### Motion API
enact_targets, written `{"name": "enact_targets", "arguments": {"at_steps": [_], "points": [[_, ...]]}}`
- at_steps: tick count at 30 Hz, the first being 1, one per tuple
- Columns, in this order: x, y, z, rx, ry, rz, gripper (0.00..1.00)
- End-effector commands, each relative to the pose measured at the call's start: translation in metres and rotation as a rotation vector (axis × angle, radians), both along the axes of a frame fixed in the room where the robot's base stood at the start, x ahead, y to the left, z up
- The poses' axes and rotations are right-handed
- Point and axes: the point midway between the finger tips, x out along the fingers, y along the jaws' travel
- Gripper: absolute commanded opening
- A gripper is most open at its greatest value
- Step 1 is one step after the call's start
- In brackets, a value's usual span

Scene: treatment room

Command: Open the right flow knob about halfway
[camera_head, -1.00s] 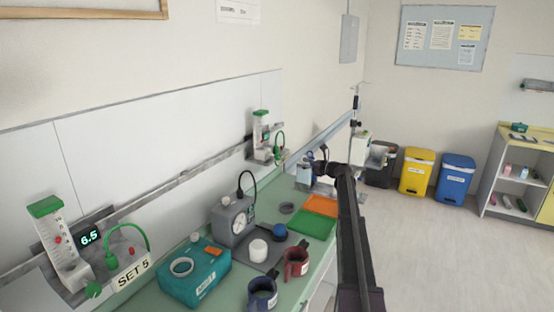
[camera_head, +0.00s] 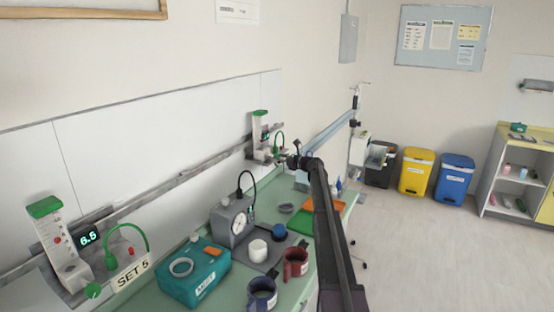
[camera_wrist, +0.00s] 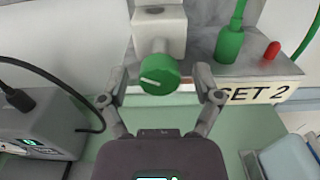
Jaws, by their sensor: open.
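The right flow knob (camera_wrist: 158,75) is a round green knob with a white mark pointing left, under a white valve body (camera_wrist: 160,32). My gripper (camera_wrist: 160,80) is open, one finger on each side of the knob with gaps visible. In the head view, the right flow meter (camera_head: 259,128) is a small white and green unit on the wall rail, and my gripper (camera_head: 292,162) is beside its lower right. My gripper hides part of that area, and the knob cannot be made out there. A label reading SET 2 (camera_wrist: 262,92) sits right of the knob.
A second flow meter (camera_head: 55,240), labelled SET 5 and showing 6.5, is at the left. In the wrist view, a green hose fitting (camera_wrist: 229,45) and red peg (camera_wrist: 271,50) stand right of the knob, and a grey device (camera_wrist: 40,125) is at left.

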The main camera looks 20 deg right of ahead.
Motion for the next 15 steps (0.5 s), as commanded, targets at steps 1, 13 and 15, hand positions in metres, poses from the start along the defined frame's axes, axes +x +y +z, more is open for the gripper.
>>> {"name": "enact_targets", "arguments": {"at_steps": [1,13,15], "points": [[0.0013,0.0008,0.0,0.0,0.0,0.0,0.82],[0.0019,0.0025,0.0,0.0,0.0,0.001,0.55],[0.0019,0.0026,0.0,0.0,0.0,0.001,0.34]]}}
